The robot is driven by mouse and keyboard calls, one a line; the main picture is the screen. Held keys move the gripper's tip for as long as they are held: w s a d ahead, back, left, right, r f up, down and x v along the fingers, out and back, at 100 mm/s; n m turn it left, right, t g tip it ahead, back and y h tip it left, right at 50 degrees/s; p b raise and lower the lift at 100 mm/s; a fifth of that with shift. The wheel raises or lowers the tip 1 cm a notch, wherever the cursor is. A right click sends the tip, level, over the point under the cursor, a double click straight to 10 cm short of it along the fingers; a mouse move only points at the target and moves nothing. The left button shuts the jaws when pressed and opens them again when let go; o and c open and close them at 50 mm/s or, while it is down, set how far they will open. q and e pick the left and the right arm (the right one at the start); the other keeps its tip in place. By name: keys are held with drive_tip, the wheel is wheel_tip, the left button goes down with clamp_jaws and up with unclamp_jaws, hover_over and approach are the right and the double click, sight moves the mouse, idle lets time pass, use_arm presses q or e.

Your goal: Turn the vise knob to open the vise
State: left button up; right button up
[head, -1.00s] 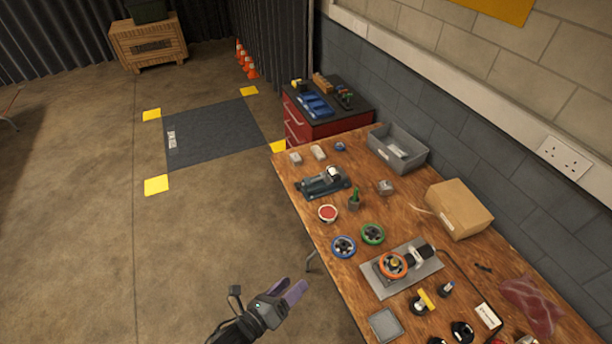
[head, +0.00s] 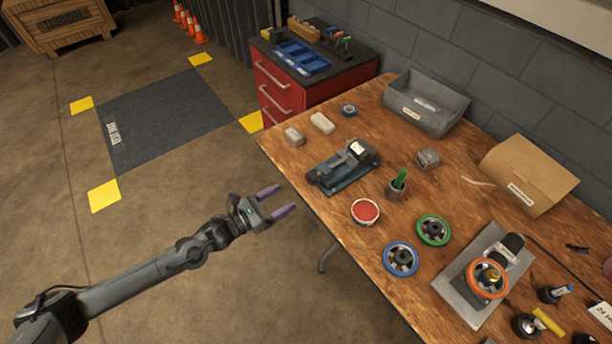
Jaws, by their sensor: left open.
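The vise (head: 343,167) is a blue-grey tool lying on the wooden workbench near its far left edge. A white and black part shows at its upper right end. I cannot clearly make out its knob at this size. My left gripper (head: 280,202) is open and empty, with two purple fingers pointing right. It is over the floor just off the bench's left edge, to the lower left of the vise and apart from it. My right gripper is not in view.
On the workbench (head: 300,160), a red-topped tin (head: 366,212), a cup with a green item (head: 397,187), blue (head: 401,259) and green (head: 433,230) wheels and an orange-wheeled device (head: 487,279) stand near the vise. A grey bin (head: 425,105) and cardboard box (head: 528,175) are behind.

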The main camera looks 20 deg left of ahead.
sight(309, 181)
use_arm(q)
drive_tip(key=shift+m, duration=0.4)
drive_tip(key=b+x, duration=0.2)
drive_tip(key=x, duration=0.2)
drive_tip(key=b+x, duration=0.2)
drive_tip(key=x, duration=0.2)
drive_tip(key=a+b+x, duration=0.1)
drive_tip(key=b+x, duration=0.1)
drive_tip(key=x, duration=0.2)
drive_tip(key=shift+w+f, duration=0.2)
drive_tip(key=shift+w, duration=0.3)
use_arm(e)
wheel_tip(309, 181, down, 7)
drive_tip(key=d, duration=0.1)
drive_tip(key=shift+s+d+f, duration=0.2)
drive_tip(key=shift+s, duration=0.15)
use_arm(q)
drive_tip(key=c, duration=1.1)
drive_tip(key=shift+o, duration=0.2)
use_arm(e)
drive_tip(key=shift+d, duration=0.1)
use_arm(q)
drive_tip(key=shift+n, duration=0.4)
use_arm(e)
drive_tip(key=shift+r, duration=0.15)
